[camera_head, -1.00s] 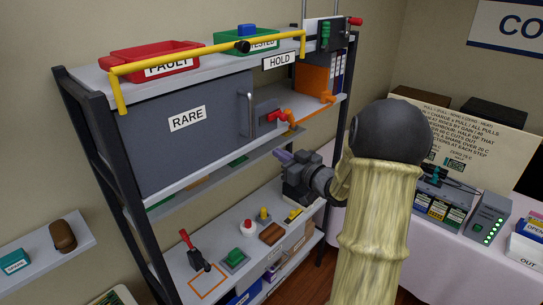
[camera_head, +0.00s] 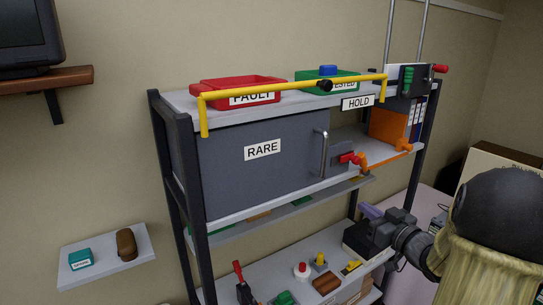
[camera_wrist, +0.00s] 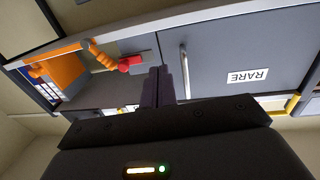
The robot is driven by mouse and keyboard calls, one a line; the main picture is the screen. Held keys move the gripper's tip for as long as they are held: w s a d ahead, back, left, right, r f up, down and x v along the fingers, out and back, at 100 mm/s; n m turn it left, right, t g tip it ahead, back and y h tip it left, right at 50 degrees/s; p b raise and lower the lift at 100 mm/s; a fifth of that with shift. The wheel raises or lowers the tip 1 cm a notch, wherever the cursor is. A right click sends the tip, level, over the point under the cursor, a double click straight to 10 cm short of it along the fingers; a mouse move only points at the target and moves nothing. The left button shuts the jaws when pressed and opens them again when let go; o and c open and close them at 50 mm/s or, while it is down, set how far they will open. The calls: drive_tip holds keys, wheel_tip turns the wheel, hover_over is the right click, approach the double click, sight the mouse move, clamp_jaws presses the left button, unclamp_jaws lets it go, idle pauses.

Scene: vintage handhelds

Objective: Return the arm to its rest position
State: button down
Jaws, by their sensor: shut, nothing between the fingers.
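My gripper (camera_head: 370,211) shows at the right of the head view, in front of the shelf unit, below the level of the RARE cabinet (camera_head: 250,165). Its slim purple fingers are together and hold nothing. In the wrist view the shut fingers (camera_wrist: 160,84) point toward the cabinet front, which appears upside down, with its handle (camera_wrist: 185,72) just to their right. My sleeved arm reaches in from the lower right of the head view.
A red lever (camera_head: 352,158) and an orange lever (camera_head: 385,160) stick out beside the cabinet. A yellow rail (camera_head: 290,87) fronts the top trays. Several controls stand on the lower shelf (camera_head: 275,275). A small wall shelf (camera_head: 105,262) is at left.

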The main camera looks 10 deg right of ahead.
drive_tip(key=a+f+m+g+h+b, duration=0.25)
drive_tip(key=a+f+g+h, duration=0.4)
drive_tip(key=f, duration=0.35)
drive_tip(key=s+a+f+g+b, duration=0.1)
drive_tip(key=s+a+f+g, duration=0.3)
drive_tip(key=s, duration=0.4)
drive_tip(key=s+a+f+g+y+b, duration=0.1)
drive_tip(key=s+a+f+g, duration=0.3)
drive_tip(key=s+a, duration=0.5)
drive_tip(key=shift+s+a+f+m, duration=0.15)
drive_tip(key=shift+s+f+m, duration=0.2)
drive_tip(key=shift+f, duration=0.5)
drive_tip(key=shift+y, duration=0.25)
